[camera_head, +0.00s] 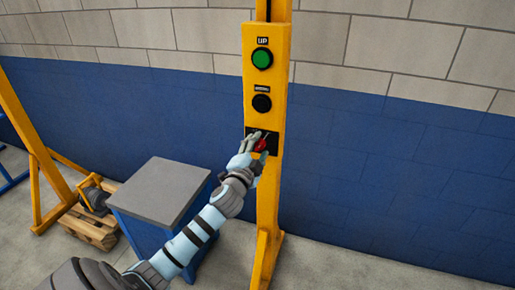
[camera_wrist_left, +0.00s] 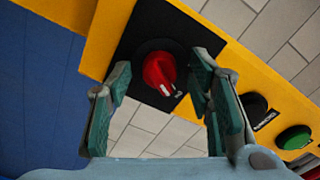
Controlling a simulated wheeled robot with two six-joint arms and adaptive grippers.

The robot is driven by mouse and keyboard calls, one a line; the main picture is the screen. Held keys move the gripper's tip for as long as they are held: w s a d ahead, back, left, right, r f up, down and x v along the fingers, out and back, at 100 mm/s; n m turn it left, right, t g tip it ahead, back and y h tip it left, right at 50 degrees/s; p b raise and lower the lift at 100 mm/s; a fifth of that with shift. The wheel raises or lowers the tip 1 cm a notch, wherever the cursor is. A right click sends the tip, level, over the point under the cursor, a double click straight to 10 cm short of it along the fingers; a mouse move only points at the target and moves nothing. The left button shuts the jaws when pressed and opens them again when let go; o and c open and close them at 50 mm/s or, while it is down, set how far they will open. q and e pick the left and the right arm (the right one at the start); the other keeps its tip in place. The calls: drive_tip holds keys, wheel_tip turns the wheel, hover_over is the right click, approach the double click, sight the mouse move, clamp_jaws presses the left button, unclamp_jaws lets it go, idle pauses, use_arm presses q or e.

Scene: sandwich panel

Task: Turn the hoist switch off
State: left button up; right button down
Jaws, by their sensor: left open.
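The hoist switch is a red rotary knob (camera_head: 262,145) on a black plate, low on the yellow control panel (camera_head: 284,60). It also shows in the left wrist view as a red knob (camera_wrist_left: 159,72) with a white mark on its lower right side. My left gripper (camera_head: 257,143) is at the knob in the head view and partly covers the black plate. In the left wrist view its fingers (camera_wrist_left: 160,85) are open, one on each side of the knob, with visible gaps. I cannot tell how deep the knob sits between them. My right gripper is in neither view.
Above the knob on the panel are a black button (camera_head: 262,103) and a green button (camera_head: 262,59) labelled UP. A blue cabinet with a grey top (camera_head: 160,190) stands left of the post. A wooden pallet (camera_head: 95,228) lies farther left. The floor right of the post is clear.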

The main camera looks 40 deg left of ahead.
use_arm(q)
clamp_jaws()
drive_tip(key=shift+f+n, duration=0.1)
drive_tip(key=shift+n, duration=0.4)
drive_tip(key=n+b, duration=0.1)
drive_tip(key=n, duration=0.3)
drive_tip(key=shift+n+b, duration=0.3)
drive_tip(key=shift+b, duration=0.1)
drive_tip(key=n+b, duration=0.1)
drive_tip(key=n, duration=0.5)
drive_tip(key=shift+b, duration=0.35)
drive_tip(key=shift+n, duration=0.3)
